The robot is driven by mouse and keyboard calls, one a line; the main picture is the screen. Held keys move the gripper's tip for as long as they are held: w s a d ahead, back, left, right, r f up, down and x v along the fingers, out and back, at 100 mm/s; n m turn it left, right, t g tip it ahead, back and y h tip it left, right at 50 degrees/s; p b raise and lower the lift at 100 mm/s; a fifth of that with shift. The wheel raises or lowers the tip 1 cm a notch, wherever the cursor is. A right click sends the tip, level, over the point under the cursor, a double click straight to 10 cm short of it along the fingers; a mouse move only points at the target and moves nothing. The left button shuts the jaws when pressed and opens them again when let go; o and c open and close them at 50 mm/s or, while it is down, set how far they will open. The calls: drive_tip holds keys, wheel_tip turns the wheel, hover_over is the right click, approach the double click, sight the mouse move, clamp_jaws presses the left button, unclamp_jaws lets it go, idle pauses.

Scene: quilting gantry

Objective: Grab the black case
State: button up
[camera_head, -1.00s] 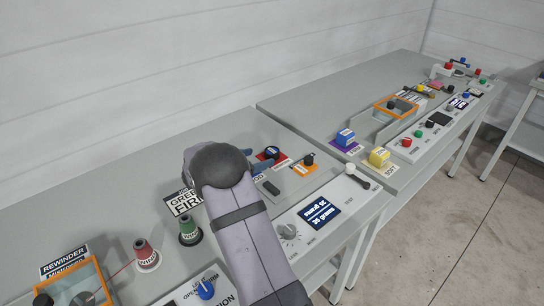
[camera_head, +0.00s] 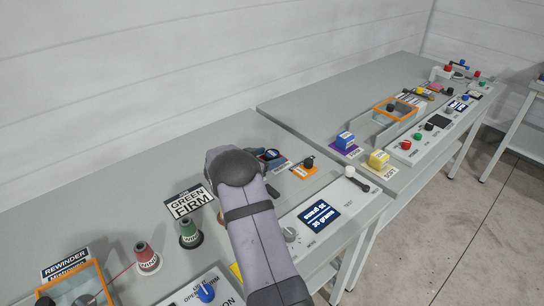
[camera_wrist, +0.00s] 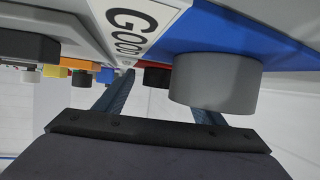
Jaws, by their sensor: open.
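A small dark block (camera_head: 272,191), which looks like the black case, lies on the near table just right of my forearm in the head view. A larger-looking dark box (camera_wrist: 28,45) at the upper left of the wrist view may be the same thing; I cannot be sure. My gripper (camera_wrist: 165,95) is open, its two bluish fingers apart, with nothing seen held. A grey cylinder (camera_wrist: 214,85) on a blue pad marked GOOD (camera_wrist: 235,35) is close in front of the right finger and hides part of it. In the head view my arm mostly hides the gripper.
An orange pad with a black knob (camera_head: 306,165) and a control panel with a display (camera_head: 318,215) lie nearby. A GREEN FIRM sign (camera_head: 190,202), a green spool (camera_head: 190,233) and a red spool (camera_head: 147,258) stand to the left. Bare table lies behind.

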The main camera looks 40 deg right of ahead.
drive_tip(key=shift+c, duration=0.7)
drive_tip(key=c, duration=1)
drive_tip(key=shift+r, duration=0.1)
